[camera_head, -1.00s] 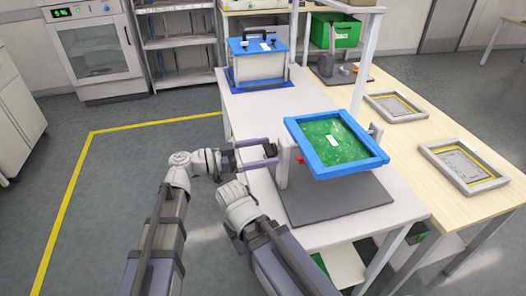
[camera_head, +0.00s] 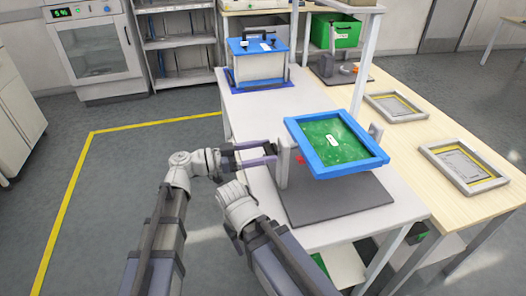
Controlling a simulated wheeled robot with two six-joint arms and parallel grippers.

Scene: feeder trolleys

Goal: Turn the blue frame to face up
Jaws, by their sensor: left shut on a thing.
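The blue frame (camera_head: 376,152) is held on a tilting stand with a grey base plate (camera_head: 335,207) on the white table. It lies tilted toward me. A green panel (camera_head: 320,133) with a white label fills it. The left post (camera_head: 282,164) of the stand is beside it, with a small red part (camera_head: 301,159) near it. My left gripper (camera_head: 272,153) is at the outer side of this post, its fingers closed around a small handle there that is mostly hidden.
A blue-topped box (camera_head: 258,66) stands at the table's far end. A white upright (camera_head: 365,65) rises behind the blue frame. The floor at left is clear.

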